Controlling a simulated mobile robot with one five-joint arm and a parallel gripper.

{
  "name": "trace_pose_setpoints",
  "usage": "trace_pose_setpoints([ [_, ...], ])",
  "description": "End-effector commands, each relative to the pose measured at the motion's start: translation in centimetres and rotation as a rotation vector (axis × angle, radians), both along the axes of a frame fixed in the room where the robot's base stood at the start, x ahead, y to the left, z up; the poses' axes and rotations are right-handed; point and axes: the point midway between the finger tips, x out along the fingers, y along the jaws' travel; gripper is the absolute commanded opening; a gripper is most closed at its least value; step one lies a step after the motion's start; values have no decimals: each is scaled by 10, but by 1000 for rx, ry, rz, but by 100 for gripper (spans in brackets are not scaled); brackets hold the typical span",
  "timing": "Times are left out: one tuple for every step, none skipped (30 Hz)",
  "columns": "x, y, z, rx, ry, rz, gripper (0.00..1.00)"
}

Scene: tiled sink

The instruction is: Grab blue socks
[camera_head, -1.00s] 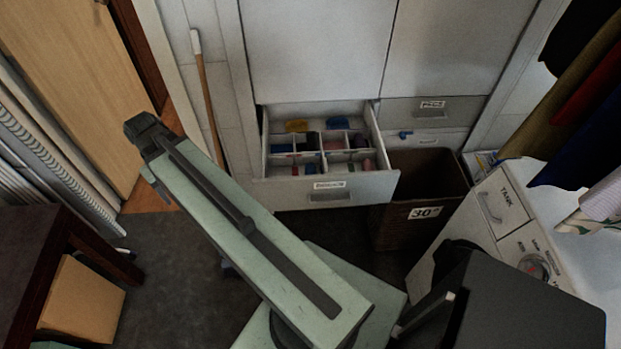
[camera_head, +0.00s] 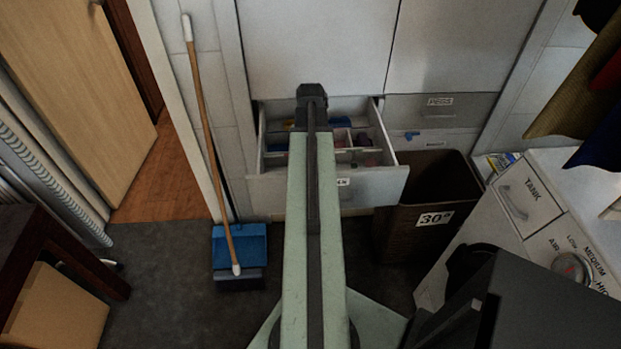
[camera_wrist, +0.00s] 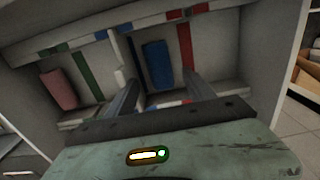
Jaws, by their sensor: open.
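In the wrist view, a blue rolled bundle that looks like the blue socks (camera_wrist: 157,65) lies in a middle compartment of the drawer (camera_wrist: 105,50). My gripper (camera_wrist: 160,92) is open, its two fingers apart and pointing toward that compartment. The bundle shows beyond and between the fingertips, and nothing is held. In the head view, my arm reaches over the open drawer (camera_head: 375,184), with my gripper (camera_head: 311,97) above its back part. My arm hides the drawer's middle. Some blue shows right of the gripper (camera_head: 341,122); I cannot tell whether it is the same bundle.
A pink bundle (camera_wrist: 59,89) lies in a left compartment. Dividers with coloured strips separate the compartments. A brown basket (camera_head: 405,235) marked 30 stands right of the drawer, beside a white washing machine (camera_head: 515,215). A broom (camera_head: 207,130) leans on the left.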

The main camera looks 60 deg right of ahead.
Motion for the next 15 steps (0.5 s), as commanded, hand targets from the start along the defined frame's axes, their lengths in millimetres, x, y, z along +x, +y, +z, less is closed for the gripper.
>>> trace_pose_setpoints([
  [0,0,-7,0,0,0,62],
  [0,0,-6,0,0,0,62],
  [0,0,-5,0,0,0,62],
  [0,0,-6,0,0,0,62],
  [0,1,-8,0,0,0,62],
  [0,1,-13,0,0,0,62],
  [0,2,-17,0,0,0,62],
  [0,3,-22,0,0,0,62],
  [0,4,-29,0,0,0,62],
  [0,5,-35,0,0,0,62],
  [0,6,-41,0,0,0,62],
  [0,6,-48,0,0,-1,62],
  [0,6,-53,0,0,-1,62],
  [0,6,-56,0,0,-1,62],
  [0,5,-59,0,0,-1,62],
])
